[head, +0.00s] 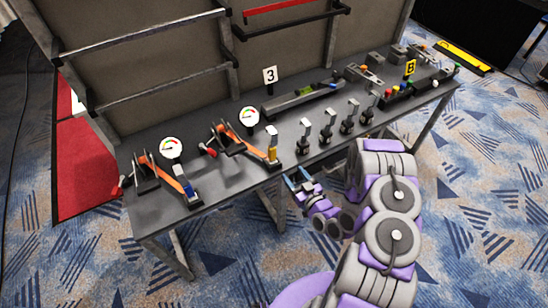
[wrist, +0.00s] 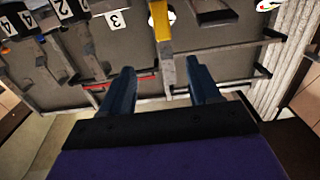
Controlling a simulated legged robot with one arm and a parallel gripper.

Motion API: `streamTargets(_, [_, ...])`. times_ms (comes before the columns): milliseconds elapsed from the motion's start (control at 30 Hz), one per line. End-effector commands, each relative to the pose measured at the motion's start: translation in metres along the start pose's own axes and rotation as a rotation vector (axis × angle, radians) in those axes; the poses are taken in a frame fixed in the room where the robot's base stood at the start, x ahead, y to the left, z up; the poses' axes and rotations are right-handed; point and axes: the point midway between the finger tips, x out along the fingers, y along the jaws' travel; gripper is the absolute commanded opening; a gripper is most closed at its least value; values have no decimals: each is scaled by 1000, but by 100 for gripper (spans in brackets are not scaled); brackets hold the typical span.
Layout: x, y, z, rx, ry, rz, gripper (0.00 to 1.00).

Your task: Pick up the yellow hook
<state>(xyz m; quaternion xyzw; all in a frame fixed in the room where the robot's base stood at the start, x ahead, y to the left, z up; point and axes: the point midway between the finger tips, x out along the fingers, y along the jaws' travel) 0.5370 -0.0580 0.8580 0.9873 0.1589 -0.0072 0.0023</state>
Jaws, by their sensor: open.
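The yellow hook (head: 271,144) stands upright near the front edge of the dark table, with a pale top and a yellow body. In the wrist view the yellow hook (wrist: 161,22) hangs in from the top, ahead of my fingers and roughly in line with the gap between them. A grey part continues below its yellow section. My gripper (head: 293,179) is at the table's front edge, right of and nearer than the hook. In the wrist view my gripper (wrist: 160,72) has its two blue fingers wide apart with nothing held between them.
A blue-marked hook (head: 184,187) stands to the left, and several grey hooks (head: 327,126) stand to the right. Levers with orange bars (head: 232,138) and round gauges (head: 172,148) lie behind. A sign with 3 (head: 270,75) stands farther back. Carpet is open in front.

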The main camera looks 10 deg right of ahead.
Motion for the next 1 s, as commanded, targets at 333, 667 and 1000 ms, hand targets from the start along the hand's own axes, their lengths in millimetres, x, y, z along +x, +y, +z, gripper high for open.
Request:
streamTargets(333, [35,-4,-2,5,20,1,62])
streamTargets(667, [88,0,-3,6,23,4,62])
streamTargets(1000, [121,-1,-3,7,20,5,62])
